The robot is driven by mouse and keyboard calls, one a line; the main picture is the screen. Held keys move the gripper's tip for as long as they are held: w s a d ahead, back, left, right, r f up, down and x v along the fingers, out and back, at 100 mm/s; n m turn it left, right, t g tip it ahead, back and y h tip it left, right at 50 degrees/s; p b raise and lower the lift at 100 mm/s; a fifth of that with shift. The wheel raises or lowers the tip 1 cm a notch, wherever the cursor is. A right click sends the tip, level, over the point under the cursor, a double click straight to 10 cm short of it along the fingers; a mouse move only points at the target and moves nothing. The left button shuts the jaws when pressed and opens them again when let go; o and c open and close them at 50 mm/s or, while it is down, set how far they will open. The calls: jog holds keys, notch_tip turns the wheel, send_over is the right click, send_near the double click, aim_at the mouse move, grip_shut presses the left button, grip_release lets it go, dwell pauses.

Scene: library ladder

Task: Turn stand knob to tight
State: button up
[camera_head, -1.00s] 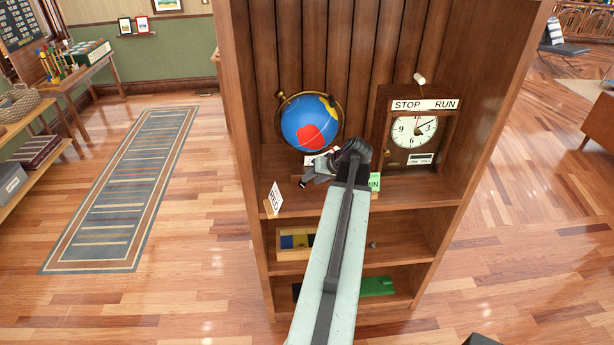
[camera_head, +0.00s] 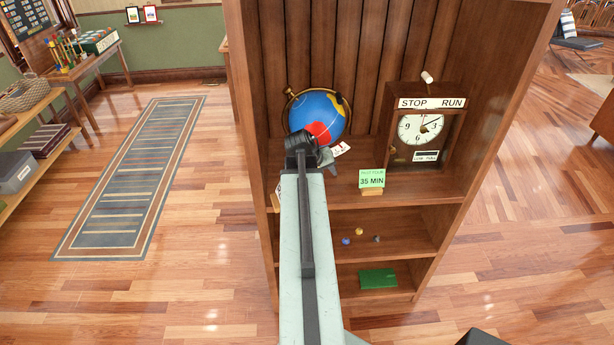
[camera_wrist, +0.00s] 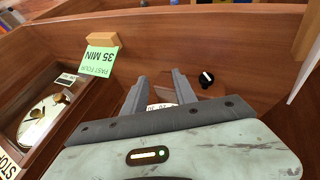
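The globe (camera_head: 318,115), blue with red and yellow patches in a brass-coloured ring, stands on the upper shelf at the left. A black knob with a white mark (camera_wrist: 206,78) shows in the wrist view, just beyond my right fingertip and apart from it. I cannot tell whether it is at tight. In the head view my arm hides that spot. My gripper (camera_wrist: 160,82) is open and empty, low over the shelf in front of the globe; it also shows in the head view (camera_head: 328,160). A white label with dark marks (camera_wrist: 160,105) is partly visible between the fingers.
A green "35 MIN" card (camera_head: 371,179) in a wooden holder stands right of my gripper at the shelf's front. The STOP/RUN clock (camera_head: 420,128) stands at the back right. A white card (camera_wrist: 305,70) is at the wrist view's right edge. Bookcase sides bound the shelf.

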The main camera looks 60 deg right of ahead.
jog(key=w+a+r+n, duration=0.1)
jog(key=w+a+n, duration=0.1)
jog(key=w+a, duration=0.45)
jog(key=shift+t, duration=0.4)
jog(key=b+x, duration=0.2)
jog(key=x, duration=0.1)
jog(key=b+x, duration=0.2)
jog(key=x, duration=0.1)
jog(key=w+d+b+x, duration=0.1)
jog(key=b+x, duration=0.1)
jog(key=x, duration=0.1)
jog(key=shift+w+d+r, duration=0.1)
jog(key=shift+r, duration=0.4)
grip_shut()
